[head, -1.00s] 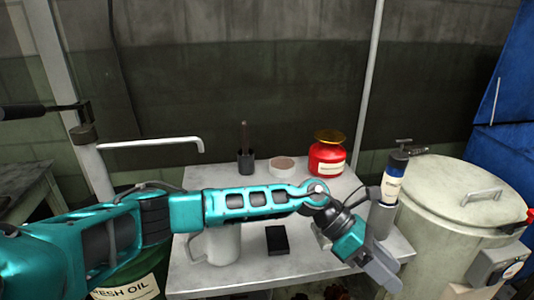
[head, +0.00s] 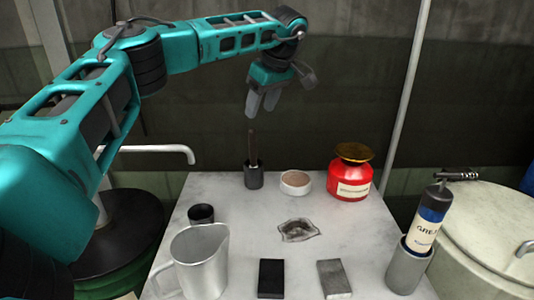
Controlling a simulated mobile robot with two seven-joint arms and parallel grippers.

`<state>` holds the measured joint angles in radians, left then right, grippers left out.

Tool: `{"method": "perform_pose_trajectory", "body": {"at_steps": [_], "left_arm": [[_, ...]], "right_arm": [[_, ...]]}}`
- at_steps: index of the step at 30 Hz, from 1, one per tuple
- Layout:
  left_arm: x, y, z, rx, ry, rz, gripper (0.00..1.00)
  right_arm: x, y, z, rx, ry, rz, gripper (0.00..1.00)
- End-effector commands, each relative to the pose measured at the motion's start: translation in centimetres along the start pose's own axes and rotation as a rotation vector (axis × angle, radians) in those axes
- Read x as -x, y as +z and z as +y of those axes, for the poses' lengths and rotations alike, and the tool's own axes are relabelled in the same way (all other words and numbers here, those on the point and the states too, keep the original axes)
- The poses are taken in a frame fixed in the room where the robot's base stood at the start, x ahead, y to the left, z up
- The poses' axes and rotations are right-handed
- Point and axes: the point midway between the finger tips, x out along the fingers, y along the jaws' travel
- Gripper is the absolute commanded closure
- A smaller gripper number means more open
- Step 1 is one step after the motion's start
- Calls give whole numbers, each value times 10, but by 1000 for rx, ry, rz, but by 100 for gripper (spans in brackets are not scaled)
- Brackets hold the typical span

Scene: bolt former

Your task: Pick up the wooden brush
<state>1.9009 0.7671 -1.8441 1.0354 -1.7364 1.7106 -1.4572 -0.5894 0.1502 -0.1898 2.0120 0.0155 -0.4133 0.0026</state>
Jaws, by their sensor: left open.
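The wooden brush (head: 252,141) stands upright in a small dark cup (head: 254,177) at the back of the white table. Only its thin brown handle shows; its lower end is hidden in the cup. My left gripper (head: 262,108) is open and points down, with its fingers just above the top of the handle in the picture. I cannot tell how far apart in depth they are. Nothing shows between the fingers. My right gripper is not in view.
A round white tin (head: 295,183) and a red container (head: 350,177) stand right of the cup. A metal jug (head: 202,262), a black block (head: 271,279), a grey block (head: 334,280) and a grease tube (head: 427,222) in a holder (head: 406,268) are nearer. A crumpled cloth-like patch (head: 298,230) lies mid-table.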

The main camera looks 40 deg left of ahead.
Motion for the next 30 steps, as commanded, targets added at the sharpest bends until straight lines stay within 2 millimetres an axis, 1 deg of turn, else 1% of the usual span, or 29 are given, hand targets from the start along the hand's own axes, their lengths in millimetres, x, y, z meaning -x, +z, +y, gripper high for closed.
{"method": "perform_pose_trajectory", "body": {"at_steps": [2,4,9,11,13,20,27,30], "left_arm": [[-5,-2,-1,2,-3,4,46],[-14,-2,-1,3,-4,4,46],[-47,-2,-1,4,-4,4,46],[-58,-2,-1,3,-5,4,46],[-67,-2,-1,3,-4,4,46],[-84,-1,0,1,-3,4,46],[-120,2,3,3,-3,3,46],[-127,1,3,3,-1,3,46]], "right_arm": [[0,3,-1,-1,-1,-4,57],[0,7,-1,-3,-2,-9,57],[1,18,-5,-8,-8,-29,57],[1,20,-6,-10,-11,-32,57],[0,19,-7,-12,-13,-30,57],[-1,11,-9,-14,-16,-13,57],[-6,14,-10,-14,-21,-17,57],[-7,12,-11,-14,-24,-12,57]]}}
